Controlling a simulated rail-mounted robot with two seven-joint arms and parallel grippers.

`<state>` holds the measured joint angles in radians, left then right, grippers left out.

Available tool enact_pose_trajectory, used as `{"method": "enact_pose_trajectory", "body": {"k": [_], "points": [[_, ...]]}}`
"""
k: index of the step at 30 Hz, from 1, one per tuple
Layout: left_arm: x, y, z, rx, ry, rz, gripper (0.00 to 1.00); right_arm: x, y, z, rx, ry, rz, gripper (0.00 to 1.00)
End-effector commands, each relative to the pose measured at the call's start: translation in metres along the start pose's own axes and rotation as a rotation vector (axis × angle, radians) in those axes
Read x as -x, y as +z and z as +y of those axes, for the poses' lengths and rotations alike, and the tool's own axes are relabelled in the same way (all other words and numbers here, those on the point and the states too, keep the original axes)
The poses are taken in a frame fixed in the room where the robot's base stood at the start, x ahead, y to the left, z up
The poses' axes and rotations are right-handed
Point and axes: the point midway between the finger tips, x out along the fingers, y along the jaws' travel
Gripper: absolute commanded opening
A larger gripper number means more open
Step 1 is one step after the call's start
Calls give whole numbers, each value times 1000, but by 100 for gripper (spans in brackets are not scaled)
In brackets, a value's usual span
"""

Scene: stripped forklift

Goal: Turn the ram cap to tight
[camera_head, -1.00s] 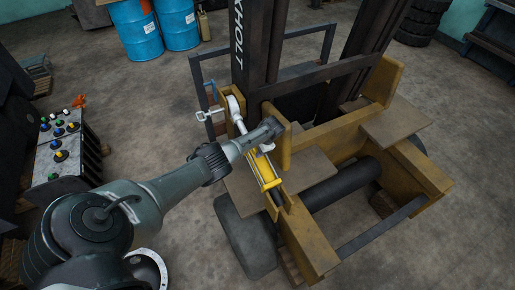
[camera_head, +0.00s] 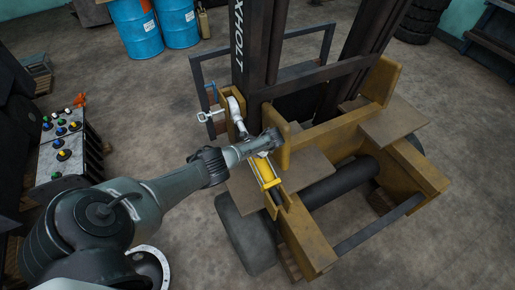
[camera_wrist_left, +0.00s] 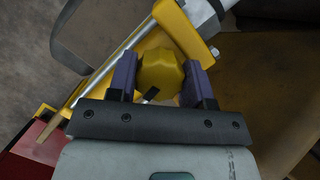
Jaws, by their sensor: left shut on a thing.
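The ram cap (camera_wrist_left: 162,68) is a yellow, many-sided knob. In the left wrist view it sits between the two dark purple fingers of my left gripper (camera_wrist_left: 160,80), which is shut on it. A small dark mark shows at the cap's near edge. In the head view my left gripper (camera_head: 272,141) is at the upper end of the yellow ram (camera_head: 266,172), and it hides the cap there. In the left wrist view a yellow bracket (camera_wrist_left: 190,30) and a bright metal rod (camera_wrist_left: 112,58) lie just beyond the cap. My right gripper is in neither view.
The stripped forklift's ochre frame (camera_head: 306,238) and dark mast (camera_head: 250,60) stand close around the gripper. A small clamp with a T-handle (camera_head: 206,115) is left of the mast. A control box with coloured knobs (camera_head: 62,140) stands at the left. Open floor lies between.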

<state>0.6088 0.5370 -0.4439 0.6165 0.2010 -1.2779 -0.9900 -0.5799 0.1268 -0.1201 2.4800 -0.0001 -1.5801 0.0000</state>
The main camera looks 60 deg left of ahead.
Motion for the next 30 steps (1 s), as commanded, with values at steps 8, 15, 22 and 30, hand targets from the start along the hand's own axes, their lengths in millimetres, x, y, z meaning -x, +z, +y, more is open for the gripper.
{"method": "enact_pose_trajectory", "body": {"k": [8,15,22,30], "points": [[1,0,0,-139,-39,-4,22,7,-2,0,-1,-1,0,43],[0,0,0,-194,-53,-5,22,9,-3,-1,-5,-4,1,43],[0,0,0,-208,-57,-6,22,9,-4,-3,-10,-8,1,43],[0,0,0,-208,-57,-6,22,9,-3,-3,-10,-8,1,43]]}}
